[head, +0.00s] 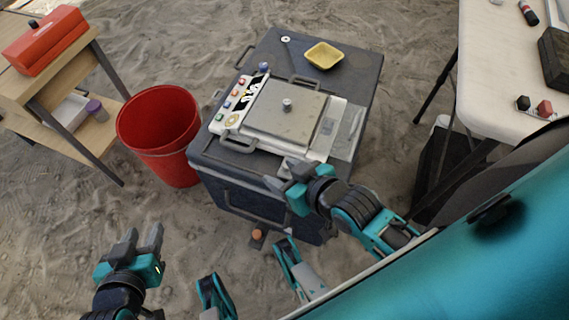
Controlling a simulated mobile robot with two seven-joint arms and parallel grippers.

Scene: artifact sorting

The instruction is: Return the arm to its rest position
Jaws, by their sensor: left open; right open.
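My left gripper (141,238) is at the lower left, above the sandy ground, with its two grey fingers apart and nothing between them. My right gripper (283,176) is over the near edge of the dark case (230,185), close to the near side of the device (285,110) on top of it. Its fingers point left and look empty. It partly hides the case edge, and I cannot tell whether it touches anything.
A yellow tray (323,55) sits at the case's far end. A red bucket (160,130) stands left of the case. A wooden shelf with a red toolbox (45,40) is at upper left. A white table (500,75) is at right. Sand is clear at lower left.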

